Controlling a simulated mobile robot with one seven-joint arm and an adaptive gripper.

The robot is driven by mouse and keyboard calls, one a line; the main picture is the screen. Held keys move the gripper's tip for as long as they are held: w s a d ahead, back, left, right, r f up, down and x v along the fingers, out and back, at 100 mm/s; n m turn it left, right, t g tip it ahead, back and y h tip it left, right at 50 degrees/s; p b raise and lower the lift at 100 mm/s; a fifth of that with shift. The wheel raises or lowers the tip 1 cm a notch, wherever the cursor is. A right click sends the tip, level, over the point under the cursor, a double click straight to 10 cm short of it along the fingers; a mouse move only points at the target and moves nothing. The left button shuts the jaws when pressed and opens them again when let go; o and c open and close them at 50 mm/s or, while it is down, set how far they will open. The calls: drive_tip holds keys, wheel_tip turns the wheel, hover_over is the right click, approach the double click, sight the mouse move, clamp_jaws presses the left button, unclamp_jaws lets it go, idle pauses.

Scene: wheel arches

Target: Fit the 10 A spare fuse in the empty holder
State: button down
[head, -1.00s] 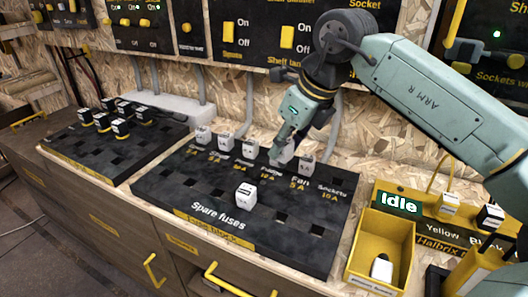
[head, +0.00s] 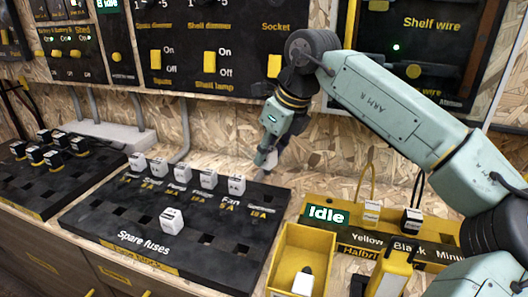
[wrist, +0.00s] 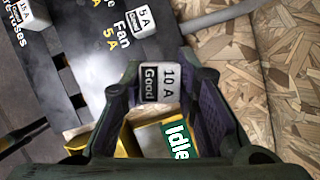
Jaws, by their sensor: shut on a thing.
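My gripper (head: 264,160) is shut on a white fuse (wrist: 160,84) marked "10 A Good", seen between both fingers in the wrist view. It holds the fuse above and behind the right end of the black fuse block (head: 100,212). Several white fuses stand along the block's back row; the rightmost is the Fan fuse (head: 236,185), marked 5 A in the wrist view (wrist: 140,18). To its right is the "Sockets 10 A" label (head: 259,213), with no fuse seen standing behind it. The holder opening there is not clear.
A white fuse (head: 172,220) stands in the spare area, with open slots to its right. A yellow bin (head: 284,250) with a white item and a tester showing "Idle" (head: 327,215) stand to the right. Switch panels hang behind; a grey conduit rises behind the block.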

sight(271, 169)
drive_tip(key=shift+f+b, duration=2.15)
drive_tip(key=shift+f, duration=0.9)
drive_tip(key=shift+f, duration=0.3)
drive_tip(key=shift+f+b, duration=0.45)
drive_tip(key=shift+f, duration=0.05)
drive_tip(key=shift+f, duration=0.1)
drive_tip(key=shift+f+b, duration=0.5)
drive_tip(key=shift+f, duration=0.1)
drive_tip(key=shift+f, duration=0.1)
drive_tip(key=c, duration=1.2)
unclamp_jaws()
drive_tip(key=shift+o, duration=0.5)
